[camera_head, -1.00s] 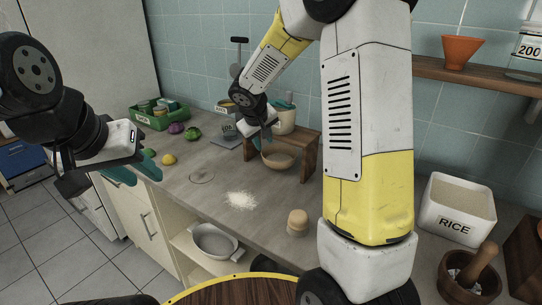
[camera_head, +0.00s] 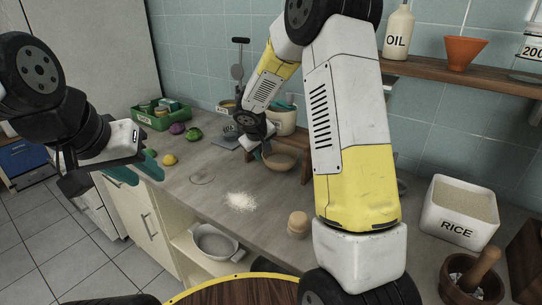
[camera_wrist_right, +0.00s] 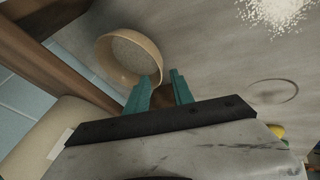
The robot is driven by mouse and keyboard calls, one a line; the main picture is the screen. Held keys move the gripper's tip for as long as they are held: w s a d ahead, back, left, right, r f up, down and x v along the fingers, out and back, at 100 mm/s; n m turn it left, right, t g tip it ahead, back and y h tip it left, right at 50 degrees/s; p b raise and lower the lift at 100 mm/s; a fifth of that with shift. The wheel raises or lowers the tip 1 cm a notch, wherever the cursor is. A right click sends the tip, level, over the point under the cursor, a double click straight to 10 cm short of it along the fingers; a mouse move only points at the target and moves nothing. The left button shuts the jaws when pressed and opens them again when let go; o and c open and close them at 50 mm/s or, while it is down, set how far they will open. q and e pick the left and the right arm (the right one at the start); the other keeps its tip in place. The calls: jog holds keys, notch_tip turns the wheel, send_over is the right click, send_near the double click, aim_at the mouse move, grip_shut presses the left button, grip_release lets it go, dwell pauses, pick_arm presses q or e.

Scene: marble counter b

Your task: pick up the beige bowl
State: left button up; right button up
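The beige bowl (camera_head: 281,161) stands on the grey counter under the edge of a small wooden stand. It also shows in the right wrist view (camera_wrist_right: 131,58), with its hollow visible. No grip on the bowl shows. My left gripper (camera_head: 136,171) hangs at the left, open and empty, far from the bowl.
The wooden stand (camera_head: 306,158) is close beside and behind the bowl, with a pot (camera_head: 283,122) by it. White grains (camera_head: 241,202) and a small round beige-brown object (camera_head: 298,224) lie nearer on the counter. A rice box (camera_head: 459,212) and mortar (camera_head: 472,281) stand right.

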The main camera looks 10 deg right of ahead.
jog(key=shift+x, duration=1.55)
grip_shut()
jog(key=shift+r, duration=0.1)
